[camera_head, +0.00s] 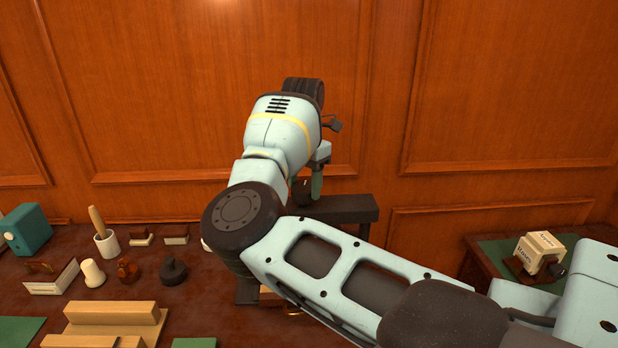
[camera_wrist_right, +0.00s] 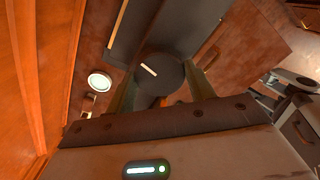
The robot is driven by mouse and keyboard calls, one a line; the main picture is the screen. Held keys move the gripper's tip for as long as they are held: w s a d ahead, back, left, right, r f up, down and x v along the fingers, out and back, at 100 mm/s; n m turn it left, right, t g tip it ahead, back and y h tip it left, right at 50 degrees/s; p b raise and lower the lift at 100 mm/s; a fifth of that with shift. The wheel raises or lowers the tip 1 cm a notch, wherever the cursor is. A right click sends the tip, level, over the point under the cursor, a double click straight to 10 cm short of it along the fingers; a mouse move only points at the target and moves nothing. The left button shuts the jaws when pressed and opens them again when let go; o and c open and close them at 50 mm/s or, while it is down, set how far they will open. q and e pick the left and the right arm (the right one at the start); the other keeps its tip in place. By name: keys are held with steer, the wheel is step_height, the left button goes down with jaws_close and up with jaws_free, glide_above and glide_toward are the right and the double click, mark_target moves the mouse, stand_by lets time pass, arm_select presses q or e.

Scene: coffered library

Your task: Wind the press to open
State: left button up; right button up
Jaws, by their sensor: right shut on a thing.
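The press (camera_head: 345,207) is a dark grey frame at the back of the desk. Its top beam shows to the right of my arm, and much of the rest is hidden behind the arm. My right gripper (camera_head: 311,186) points down at the top of the press, and one greenish finger shows. In the right wrist view a dark round knob (camera_wrist_right: 160,72) with a pale line on its face sits between the two fingers of the right gripper (camera_wrist_right: 163,88), which is shut on it. The press's opening cannot be seen. My left gripper is out of view.
Left on the desk stand a mortar with pestle (camera_head: 107,243), a teal box (camera_head: 27,229), a cream stamp (camera_head: 92,273) and a dark round item (camera_head: 173,270). Wooden blocks (camera_head: 115,318) lie in front. A cream box (camera_head: 540,251) sits at right. A panelled wall (camera_head: 190,120) is close behind.

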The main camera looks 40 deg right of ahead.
steer(key=n, duration=0.1)
steer(key=n+p, duration=0.1)
steer(key=n, duration=0.1)
steer(key=shift+r, duration=0.3)
steer(key=n+p, duration=0.1)
steer(key=n, duration=0.2)
steer(key=shift+f+n, duration=0.15)
steer(key=shift+n, duration=0.15)
steer(key=n, duration=0.3)
steer(key=shift+f+n, duration=0.15)
steer(key=shift+n, duration=0.15)
steer(key=n, duration=2)
steer(key=shift+n, duration=0.4)
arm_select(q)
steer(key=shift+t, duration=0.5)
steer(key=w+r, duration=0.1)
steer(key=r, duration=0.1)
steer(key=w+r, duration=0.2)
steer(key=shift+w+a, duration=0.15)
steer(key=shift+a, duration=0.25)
arm_select(e)
steer(key=n, duration=0.4)
steer(key=shift+n, duration=0.3)
